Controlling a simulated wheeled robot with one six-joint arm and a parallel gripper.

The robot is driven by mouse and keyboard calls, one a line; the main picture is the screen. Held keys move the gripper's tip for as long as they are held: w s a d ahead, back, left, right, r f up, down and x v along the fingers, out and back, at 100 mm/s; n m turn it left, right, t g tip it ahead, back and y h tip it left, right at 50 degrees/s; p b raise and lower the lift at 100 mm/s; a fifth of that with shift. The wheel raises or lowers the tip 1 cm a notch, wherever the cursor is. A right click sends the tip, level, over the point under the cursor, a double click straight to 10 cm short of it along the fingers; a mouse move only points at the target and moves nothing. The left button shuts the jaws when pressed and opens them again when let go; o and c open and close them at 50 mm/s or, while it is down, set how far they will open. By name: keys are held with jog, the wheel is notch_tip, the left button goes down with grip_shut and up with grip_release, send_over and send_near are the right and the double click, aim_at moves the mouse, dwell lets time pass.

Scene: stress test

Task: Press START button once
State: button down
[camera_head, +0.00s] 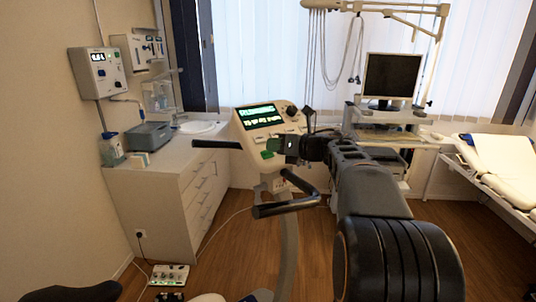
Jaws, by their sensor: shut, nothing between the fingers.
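The exercise bike's console (241,122) stands in the middle of the view, tilted back, with a lit screen (261,116) of green and white text. The top line looks like "RUNNING"; the lower line is too small to read surely. A green button (267,155) shows at the console's lower edge, probably START, though I cannot read its label. My gripper (277,147) is shut and empty, directly at the console's lower right, close to the green button. I cannot tell whether its tip touches the button; my gripper hides part of the panel there.
Black handlebars (290,207) stick out below the console, near my arm. A white cabinet (170,200) with a sink stands left. A monitor (392,77) on a cart is behind right, and a treatment bed (500,170) at far right. A small control box (170,275) lies on the floor.

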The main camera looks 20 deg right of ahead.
jog(key=shift+s+d+r+p, duration=0.15)
jog(key=shift+s+r+p, duration=0.2)
jog(key=shift+s+r, duration=0.5)
jog(key=shift+s+d+r+p, duration=0.1)
jog(key=shift+s+r+p, duration=0.4)
jog(key=shift+r, duration=0.55)
jog(key=shift+s, duration=0.1)
jog(key=s+r+p, duration=0.2)
jog(key=s+r, duration=0.2)
jog(key=r, duration=0.1)
jog(key=shift+d+r, duration=0.25)
jog(key=shift+d, duration=0.15)
jog(key=shift+s, duration=0.15)
